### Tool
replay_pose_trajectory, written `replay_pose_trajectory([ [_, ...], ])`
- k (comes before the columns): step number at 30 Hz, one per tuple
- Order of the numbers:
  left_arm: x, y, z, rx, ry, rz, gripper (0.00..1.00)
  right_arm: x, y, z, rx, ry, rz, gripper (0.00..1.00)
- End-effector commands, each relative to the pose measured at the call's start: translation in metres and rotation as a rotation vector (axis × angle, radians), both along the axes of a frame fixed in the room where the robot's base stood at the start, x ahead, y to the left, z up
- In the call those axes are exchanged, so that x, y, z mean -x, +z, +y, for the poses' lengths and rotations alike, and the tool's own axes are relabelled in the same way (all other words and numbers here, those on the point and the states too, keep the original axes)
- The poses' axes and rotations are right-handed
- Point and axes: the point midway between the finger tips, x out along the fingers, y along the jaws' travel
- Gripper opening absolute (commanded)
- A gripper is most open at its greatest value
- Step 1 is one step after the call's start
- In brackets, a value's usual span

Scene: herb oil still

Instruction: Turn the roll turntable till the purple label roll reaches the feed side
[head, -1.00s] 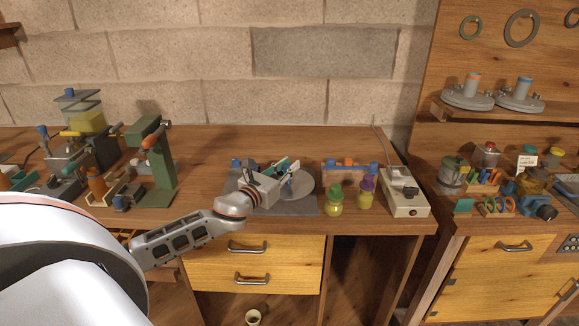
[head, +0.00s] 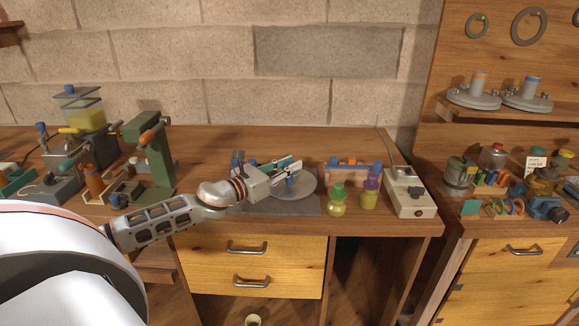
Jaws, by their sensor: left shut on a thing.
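The roll turntable (head: 304,188) is a grey disc on a dark grey mat (head: 306,207) on the bench. My left gripper (head: 286,172) reaches over the disc from the left. Its fingers are shut on a small part of the turntable, which they mostly hide. A blue piece (head: 289,184) stands near the disc's middle, just below the fingers. A teal and white piece (head: 289,164) shows behind the fingers. I cannot make out a purple label roll on the disc; the gripper covers its left part. My right gripper is not in view.
A green-capped jar (head: 337,201) and a purple-capped jar (head: 369,192) stand right of the mat. Behind them is a rack with blue and orange pieces (head: 354,171). A white box with a lever (head: 407,193) is further right. A green press (head: 158,155) stands left.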

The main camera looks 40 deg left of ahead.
Motion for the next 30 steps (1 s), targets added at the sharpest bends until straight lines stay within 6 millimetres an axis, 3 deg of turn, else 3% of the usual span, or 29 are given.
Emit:
replay_pose_trajectory([
  [8, 0.0, 0.001, 0.0, 0.0, -0.001, -0.002, 0.0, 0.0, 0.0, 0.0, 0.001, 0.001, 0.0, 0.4],
  [9, 0.0, 0.001, 0.0, 0.0, 0.0, -0.002, 0.27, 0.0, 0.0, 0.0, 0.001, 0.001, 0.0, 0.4],
  [11, 0.0, 0.001, 0.0, 0.0, 0.0, -0.002, 0.37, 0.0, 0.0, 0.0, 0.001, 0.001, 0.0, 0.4],
  [23, 0.002, 0.0, 0.0, 0.001, 0.0, 0.0, 0.37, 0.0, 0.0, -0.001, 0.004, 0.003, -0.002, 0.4],
  [30, 0.022, -0.002, 0.004, 0.0, 0.0, 0.003, 0.37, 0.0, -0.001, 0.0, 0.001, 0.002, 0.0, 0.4],
])
